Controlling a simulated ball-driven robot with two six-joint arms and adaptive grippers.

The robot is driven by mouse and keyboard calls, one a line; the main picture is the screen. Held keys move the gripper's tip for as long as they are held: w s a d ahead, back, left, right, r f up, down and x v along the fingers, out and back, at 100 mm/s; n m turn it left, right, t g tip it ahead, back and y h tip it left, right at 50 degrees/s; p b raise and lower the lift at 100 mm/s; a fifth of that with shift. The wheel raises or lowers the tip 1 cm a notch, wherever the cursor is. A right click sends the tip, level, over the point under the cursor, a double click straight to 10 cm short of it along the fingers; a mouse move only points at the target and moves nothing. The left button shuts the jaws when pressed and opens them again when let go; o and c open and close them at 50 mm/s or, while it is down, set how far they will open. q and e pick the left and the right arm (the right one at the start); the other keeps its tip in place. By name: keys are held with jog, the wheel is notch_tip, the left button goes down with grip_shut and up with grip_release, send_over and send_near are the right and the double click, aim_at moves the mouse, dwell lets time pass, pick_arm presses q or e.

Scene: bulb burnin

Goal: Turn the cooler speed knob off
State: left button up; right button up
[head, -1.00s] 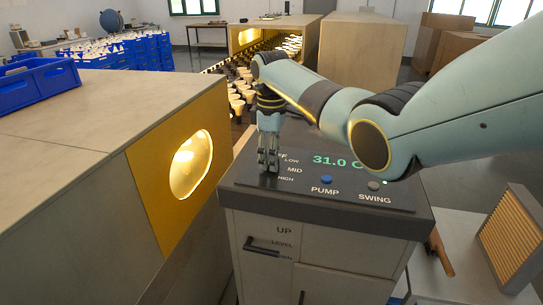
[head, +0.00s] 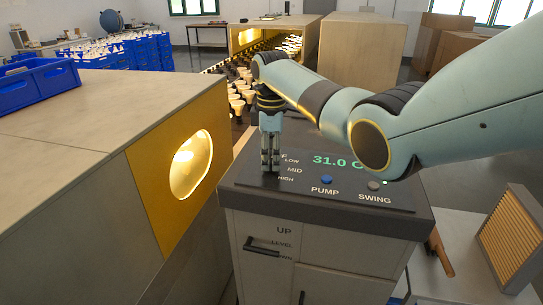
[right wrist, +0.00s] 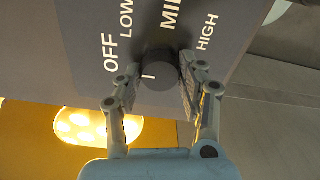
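The dark round speed knob (right wrist: 158,70) shows in the right wrist view on the cooler's panel (head: 300,186), beside the labels OFF, LOW, MID and HIGH. A short white mark on the knob lies on its left part, below the OFF label; the exact setting is hard to read. My right gripper (head: 270,166) points down at the panel's left end, with one finger on each side of the knob, seemingly touching it. My left gripper is not in view.
The panel also carries a blue PUMP button (head: 326,180), a grey SWING button (head: 374,185) and a green 31.0 display (head: 335,160). A wooden cabinet with a yellow front (head: 150,190) and lit round window stands close on the left. A slatted pad (head: 510,240) leans at right.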

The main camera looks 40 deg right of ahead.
aim_at(271, 159)
jog(key=o, duration=0.4)
jog(key=shift+o, duration=0.2)
notch_tip(271, 159, up, 12)
dwell(0.7)
